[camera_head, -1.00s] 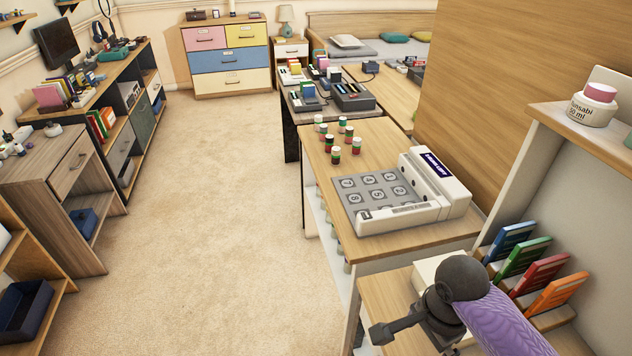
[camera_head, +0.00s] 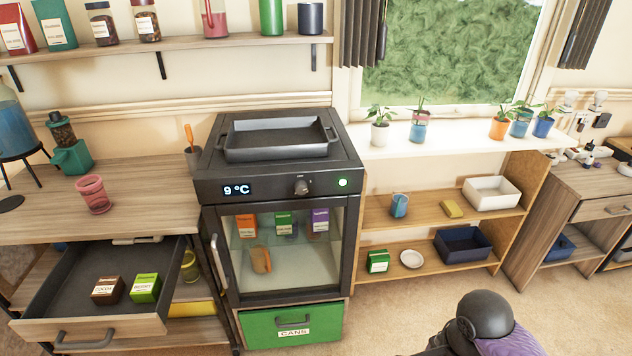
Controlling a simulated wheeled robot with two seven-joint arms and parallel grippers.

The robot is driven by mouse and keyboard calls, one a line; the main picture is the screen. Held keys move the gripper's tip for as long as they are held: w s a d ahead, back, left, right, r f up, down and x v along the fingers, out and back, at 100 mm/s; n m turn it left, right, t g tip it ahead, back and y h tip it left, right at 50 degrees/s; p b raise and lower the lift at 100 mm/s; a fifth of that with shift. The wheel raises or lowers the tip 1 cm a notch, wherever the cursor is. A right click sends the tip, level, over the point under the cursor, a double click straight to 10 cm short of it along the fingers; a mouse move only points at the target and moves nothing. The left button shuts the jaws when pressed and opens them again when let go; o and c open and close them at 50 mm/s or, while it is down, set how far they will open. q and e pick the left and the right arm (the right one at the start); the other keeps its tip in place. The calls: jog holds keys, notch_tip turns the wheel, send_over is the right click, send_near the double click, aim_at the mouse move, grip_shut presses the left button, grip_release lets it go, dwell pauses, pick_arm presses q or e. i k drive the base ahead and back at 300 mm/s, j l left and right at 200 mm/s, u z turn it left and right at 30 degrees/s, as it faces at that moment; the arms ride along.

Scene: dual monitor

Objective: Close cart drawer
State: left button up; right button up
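An open drawer (camera_head: 61,312) shows at the lower left, pulled out from under the wooden cart top (camera_head: 140,205). It has a dark grey inside and a light wood front with a dark handle (camera_head: 84,340). A brown box (camera_head: 107,290) and a green box (camera_head: 145,288) lie in it. My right arm (camera_head: 487,318), dark with a purple link, shows at the bottom right, well apart from the drawer. Its gripper fingers are below the picture edge. My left gripper is not in view.
A dark oven-like cabinet (camera_head: 275,187) with a glass door stands right of the cart, above a closed green CANS drawer (camera_head: 262,325). An open wooden shelf (camera_head: 440,265) is further right. The carpet (camera_head: 390,310) in front of the shelf is clear.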

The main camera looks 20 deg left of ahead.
aim_at(62, 308)
jog(key=u, duration=2.3)
